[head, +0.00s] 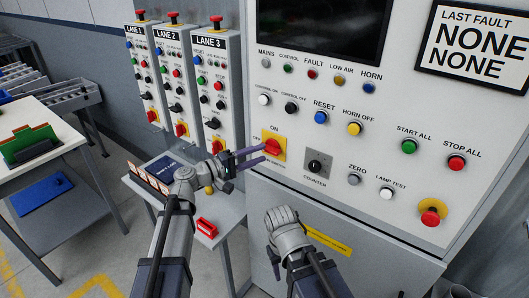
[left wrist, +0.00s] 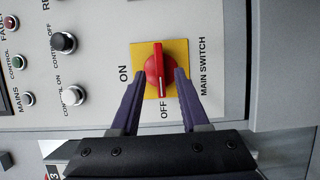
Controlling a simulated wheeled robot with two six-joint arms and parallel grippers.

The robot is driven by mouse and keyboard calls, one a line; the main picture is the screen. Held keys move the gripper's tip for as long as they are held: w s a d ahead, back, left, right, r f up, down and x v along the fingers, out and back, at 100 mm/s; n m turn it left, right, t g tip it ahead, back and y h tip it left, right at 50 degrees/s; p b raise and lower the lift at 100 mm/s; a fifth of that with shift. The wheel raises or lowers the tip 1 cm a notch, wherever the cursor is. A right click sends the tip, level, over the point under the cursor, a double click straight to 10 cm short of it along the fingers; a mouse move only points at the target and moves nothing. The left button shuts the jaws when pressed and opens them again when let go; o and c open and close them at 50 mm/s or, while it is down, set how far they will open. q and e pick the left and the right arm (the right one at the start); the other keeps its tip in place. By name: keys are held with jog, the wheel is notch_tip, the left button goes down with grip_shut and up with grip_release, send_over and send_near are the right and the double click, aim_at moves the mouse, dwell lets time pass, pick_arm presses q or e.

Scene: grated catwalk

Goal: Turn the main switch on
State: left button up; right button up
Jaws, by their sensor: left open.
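The main switch is a red rotary handle on a yellow plate (head: 271,139) on the console front, under the word ON. In the left wrist view the red handle (left wrist: 158,70) lies in line with the OFF mark, across from the direction of ON. My left gripper (head: 264,153) reaches the switch from the left with dark purple fingers. In the left wrist view its open fingers (left wrist: 160,78) stand on both sides of the handle, over the yellow plate. Whether they touch the handle cannot be told. My right arm shows below the panel, but its fingers do not.
Around the switch are a black counter knob (head: 316,165), a blue reset button (head: 321,117) and a red emergency stop (head: 431,213). Three lane panels (head: 211,90) stand at left. A small table (head: 225,219) with a red object (head: 207,228) stands beside the console.

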aim_at(270, 148)
pick_arm(q)
jog(key=shift+x, duration=1.4)
grip_shut()
